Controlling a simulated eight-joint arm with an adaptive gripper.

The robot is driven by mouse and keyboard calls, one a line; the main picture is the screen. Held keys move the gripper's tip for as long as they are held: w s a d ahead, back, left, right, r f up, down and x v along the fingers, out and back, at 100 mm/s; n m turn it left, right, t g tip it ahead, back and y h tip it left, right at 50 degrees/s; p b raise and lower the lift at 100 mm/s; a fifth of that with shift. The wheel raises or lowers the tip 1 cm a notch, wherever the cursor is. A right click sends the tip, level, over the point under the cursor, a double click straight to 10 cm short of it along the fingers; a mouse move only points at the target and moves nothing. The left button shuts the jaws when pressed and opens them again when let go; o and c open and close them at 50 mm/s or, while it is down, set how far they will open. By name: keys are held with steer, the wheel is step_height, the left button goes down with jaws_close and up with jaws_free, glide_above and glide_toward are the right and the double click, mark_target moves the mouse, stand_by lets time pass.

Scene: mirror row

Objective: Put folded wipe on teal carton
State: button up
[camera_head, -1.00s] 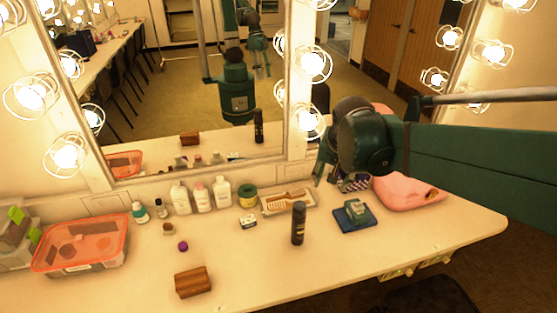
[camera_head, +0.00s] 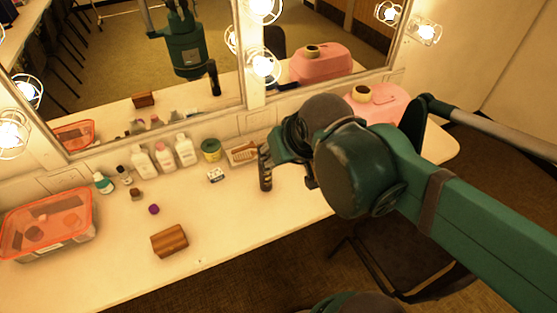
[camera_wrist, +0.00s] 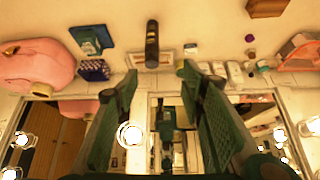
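In the wrist view a small teal block (camera_wrist: 88,34), perhaps the teal carton, lies on a dark blue flat piece (camera_wrist: 104,36) at upper left. A pale patch shows on or beside the block; I cannot tell whether it is the folded wipe. A dark checkered item (camera_wrist: 93,69) lies close by, its kind unclear. My gripper (camera_wrist: 157,72) is open with nothing between its fingers; these items are left of and beyond its left finger. In the head view my arm hides them and most of the gripper.
A black cylinder (camera_head: 265,170) stands upright near my gripper. White bottles (camera_head: 165,155), a wooden block (camera_head: 169,241) and a red-lidded tub (camera_head: 48,222) stand left. The mirror (camera_head: 140,70) borders the counter's back.

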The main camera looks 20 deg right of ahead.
steer(key=shift+s+a+f+n, duration=0.15)
steer(key=shift+s+a+n, duration=0.3)
steer(key=shift+s, duration=0.25)
